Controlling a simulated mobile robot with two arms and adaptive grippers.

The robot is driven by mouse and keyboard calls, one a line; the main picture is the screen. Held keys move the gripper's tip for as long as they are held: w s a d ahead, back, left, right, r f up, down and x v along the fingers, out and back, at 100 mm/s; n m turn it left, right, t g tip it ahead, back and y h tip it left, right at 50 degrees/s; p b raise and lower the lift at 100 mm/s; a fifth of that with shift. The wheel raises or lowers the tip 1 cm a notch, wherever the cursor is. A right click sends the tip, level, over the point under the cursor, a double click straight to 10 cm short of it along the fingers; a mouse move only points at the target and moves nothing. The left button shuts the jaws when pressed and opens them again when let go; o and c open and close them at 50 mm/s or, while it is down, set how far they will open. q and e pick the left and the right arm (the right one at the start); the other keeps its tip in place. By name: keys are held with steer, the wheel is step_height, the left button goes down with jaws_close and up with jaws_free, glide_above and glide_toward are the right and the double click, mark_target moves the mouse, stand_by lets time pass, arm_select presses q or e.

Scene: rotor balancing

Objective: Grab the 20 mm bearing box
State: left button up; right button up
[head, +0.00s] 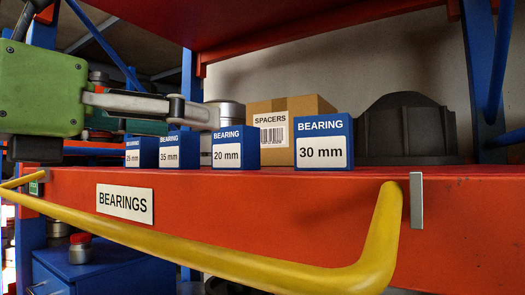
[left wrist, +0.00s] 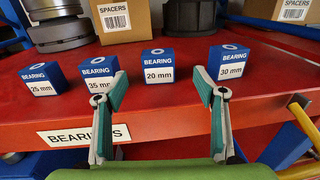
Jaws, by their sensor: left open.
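The 20 mm bearing box (head: 236,148) is a blue cube with a white label, standing on the red shelf between the 35 mm and 30 mm boxes. In the left wrist view the same 20 mm box (left wrist: 158,58) sits beyond and between my open fingertips. My left gripper (head: 200,112), with its green body, comes in from the left above the boxes in the head view. In the left wrist view the left gripper (left wrist: 159,76) has its two teal-padded fingers spread apart and holds nothing. My right gripper is not in view.
The 25 mm (head: 142,152), 35 mm (head: 178,150) and 30 mm (head: 323,142) boxes share the red shelf (head: 300,195). A cardboard SPACERS box (head: 313,105) and a dark housing (head: 407,128) stand behind. A yellow rail (head: 240,270) runs along the front.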

mark_target(226, 129)
arm_select(q)
steer(key=p+x, duration=0.1)
steer(key=x, duration=0.2)
steer(key=p+x, duration=0.2)
steer(key=x, duration=0.1)
steer(key=shift+w+d+r, duration=0.1)
steer(key=shift+w+r, duration=0.1)
steer(key=shift+w, duration=0.05)
steer(key=shift+w+d, duration=0.25)
steer(key=shift+w+p, duration=0.1)
steer(key=shift+p, duration=0.2)
steer(key=shift+w+d+r+p, duration=0.15)
steer(key=shift+w+d+p, duration=0.3)
steer(key=shift+p, duration=0.5)
steer(key=p+x, duration=0.1)
steer(key=x, duration=0.2)
steer(key=shift+w, duration=0.15)
steer(key=shift+w+f, duration=0.1)
steer(key=shift+f, duration=0.15)
steer(key=shift+a, duration=0.1)
steer(key=shift+c, duration=0.4)
steer(key=shift+s+a, duration=0.1)
steer(key=shift+s, duration=0.15)
steer(key=c, duration=1.2)
steer(key=shift+w, duration=0.1)
